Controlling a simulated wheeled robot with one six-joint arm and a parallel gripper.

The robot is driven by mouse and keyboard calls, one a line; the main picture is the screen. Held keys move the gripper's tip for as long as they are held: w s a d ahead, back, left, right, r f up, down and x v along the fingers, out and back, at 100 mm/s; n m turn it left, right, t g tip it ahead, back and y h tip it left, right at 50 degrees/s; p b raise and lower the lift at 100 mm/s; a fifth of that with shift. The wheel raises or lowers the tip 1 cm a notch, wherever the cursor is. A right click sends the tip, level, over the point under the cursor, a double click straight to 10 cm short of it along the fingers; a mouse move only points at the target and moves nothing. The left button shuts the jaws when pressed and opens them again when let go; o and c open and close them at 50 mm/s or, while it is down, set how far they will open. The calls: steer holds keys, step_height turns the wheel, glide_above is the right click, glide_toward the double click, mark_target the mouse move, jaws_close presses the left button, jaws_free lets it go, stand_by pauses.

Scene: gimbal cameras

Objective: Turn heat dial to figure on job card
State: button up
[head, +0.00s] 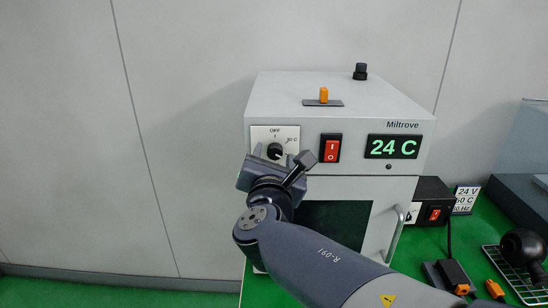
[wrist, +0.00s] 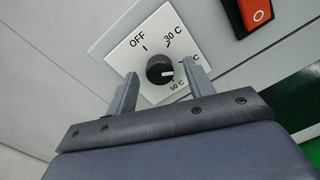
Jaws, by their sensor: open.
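The heat dial is a round black knob (head: 274,151) on a white plate on the front of a grey oven. In the wrist view the knob (wrist: 160,70) has a white pointer mark aimed right, between a label partly hidden by a finger and the 50 C label; OFF and 30 C lie above. My gripper (head: 275,158) is open in front of the plate. In the wrist view my gripper (wrist: 161,77) has one finger on each side of the knob, with gaps showing. The job card (head: 466,199) reads 24 V on top; its C line seems to read 50 C, its left edge partly hidden.
The oven (head: 345,95) has a red rocker switch (head: 330,148) and a green display (head: 394,147) reading 24 C. A black box (head: 432,200) with another red switch stands right of it. A wire rack (head: 520,287) and orange-and-black connectors lie on the green bench.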

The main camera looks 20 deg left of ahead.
steer(key=c, duration=1)
steer(key=shift+o, duration=0.2)
steer(key=shift+f+b, duration=0.1)
steer(key=shift+b, duration=0.3)
steer(key=shift+f+m+b, duration=0.15)
steer(key=shift+m+b, duration=0.85)
steer(key=shift+b, duration=0.25)
steer(key=m+b, duration=0.3)
steer(key=b, duration=0.1)
steer(key=shift+m, duration=0.3)
steer(key=m+b, duration=0.4)
steer(key=shift+b, duration=0.4)
steer(key=shift+r+m+b, duration=0.25)
steer(key=shift+m+b, duration=0.7)
steer(key=shift+m, duration=0.05)
